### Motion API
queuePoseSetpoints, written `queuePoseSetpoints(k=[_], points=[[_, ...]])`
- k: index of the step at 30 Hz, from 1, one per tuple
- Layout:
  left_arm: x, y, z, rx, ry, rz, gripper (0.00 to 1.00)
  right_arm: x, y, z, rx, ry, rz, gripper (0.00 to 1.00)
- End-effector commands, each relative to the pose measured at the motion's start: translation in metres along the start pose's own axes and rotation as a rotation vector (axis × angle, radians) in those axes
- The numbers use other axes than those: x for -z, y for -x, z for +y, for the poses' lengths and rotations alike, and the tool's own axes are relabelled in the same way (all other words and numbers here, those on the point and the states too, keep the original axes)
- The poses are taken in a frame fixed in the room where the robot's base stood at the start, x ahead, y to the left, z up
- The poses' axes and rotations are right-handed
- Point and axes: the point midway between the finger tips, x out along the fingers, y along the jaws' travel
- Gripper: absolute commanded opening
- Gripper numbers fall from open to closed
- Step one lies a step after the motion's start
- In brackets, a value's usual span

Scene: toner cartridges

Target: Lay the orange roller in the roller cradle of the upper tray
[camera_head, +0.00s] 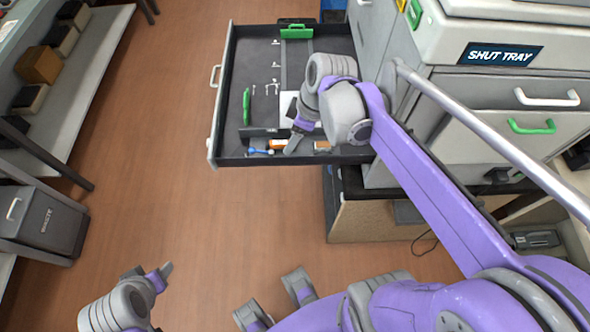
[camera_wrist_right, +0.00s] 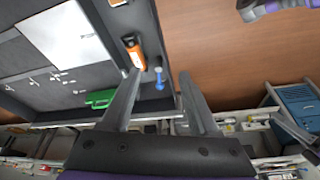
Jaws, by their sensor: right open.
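The open upper tray (camera_head: 231,62) has a dark interior. An orange piece with dark ends (camera_head: 278,144), which looks like the orange roller, lies in its near strip. It also shows in the right wrist view (camera_wrist_right: 133,52), beside one fingertip. My right gripper (camera_wrist_right: 160,74) is open and empty above this strip. In the head view the right gripper (camera_head: 295,143) partly hides the strip. Small white clips (camera_head: 267,88) stand on the tray floor, and I cannot tell whether they form the roller cradle. My left gripper (camera_head: 163,275) is far from the tray, low at left; its opening is unclear.
A blue piece (camera_head: 260,151) lies beside the orange one. A green bar (camera_head: 246,106) and a white plate (camera_wrist_right: 65,38) are in the tray. A green block (camera_head: 296,32) is at its back. A grey cabinet (camera_head: 470,95) stands right.

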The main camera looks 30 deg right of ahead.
Motion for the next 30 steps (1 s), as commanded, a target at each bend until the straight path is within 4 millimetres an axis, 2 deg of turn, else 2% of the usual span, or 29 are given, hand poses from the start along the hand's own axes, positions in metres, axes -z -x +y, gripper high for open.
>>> queuePoseSetpoints(k=[1,3,6,11,15,24,26,30], points=[[0.000,0.000,0.000,0.000,0.000,0.000,0.61,-0.006,-0.006,-0.025,-0.035,-0.077,-0.009,0.61],[0.000,0.000,0.000,0.000,0.000,0.000,0.61,-0.015,-0.015,-0.049,-0.095,-0.205,-0.007,0.61],[0.000,0.000,0.000,0.000,0.000,0.000,0.61,-0.030,-0.026,-0.076,-0.171,-0.370,0.025,0.61],[0.000,0.000,0.000,0.000,0.000,0.000,0.61,-0.047,-0.040,-0.102,-0.241,-0.557,0.099,0.61],[0.000,0.000,0.000,0.000,0.000,0.000,0.61,-0.053,-0.046,-0.110,-0.263,-0.633,0.136,0.61],[0.000,0.000,0.000,0.000,0.000,0.000,0.61,-0.053,-0.045,-0.110,-0.265,-0.647,0.142,0.61],[0.003,0.004,0.000,0.000,0.000,0.002,0.61,-0.052,-0.042,-0.110,-0.266,-0.647,0.143,0.61],[0.019,0.024,0.000,0.000,0.000,0.013,0.61,-0.040,-0.019,-0.106,-0.269,-0.645,0.154,0.61]])
